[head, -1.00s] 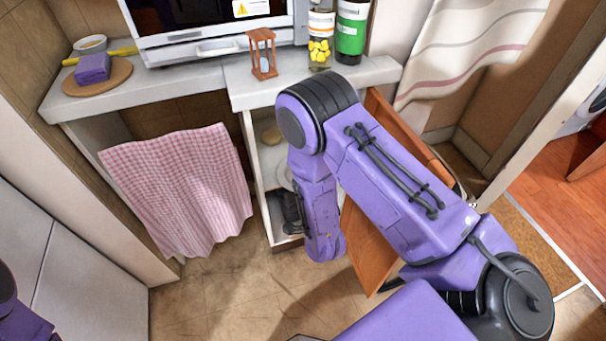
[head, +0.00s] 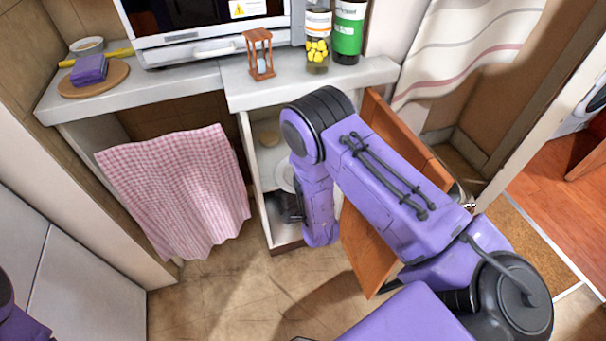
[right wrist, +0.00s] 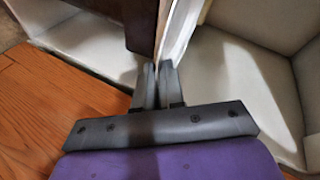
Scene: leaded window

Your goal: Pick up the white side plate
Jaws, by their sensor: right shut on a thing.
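The white side plate (head: 285,177) shows in the head view as a pale round shape inside the open cabinet, partly hidden by my right forearm. In the right wrist view a thin white rim, seen nearly edge-on, rises from between the fingertips; it looks like the plate (right wrist: 180,32). My right gripper (head: 290,207) reaches into the cabinet and is dark against its inside. In the wrist view the right gripper (right wrist: 158,82) has its fingers close together, shut on that rim. My left gripper is out of view; only a piece of that arm shows at the lower left.
The cabinet's orange wooden door (head: 368,250) stands open beside my right arm. The counter above holds an hourglass (head: 260,55), a green-labelled bottle (head: 348,30) and a microwave (head: 205,30). A checked towel (head: 180,190) hangs left.

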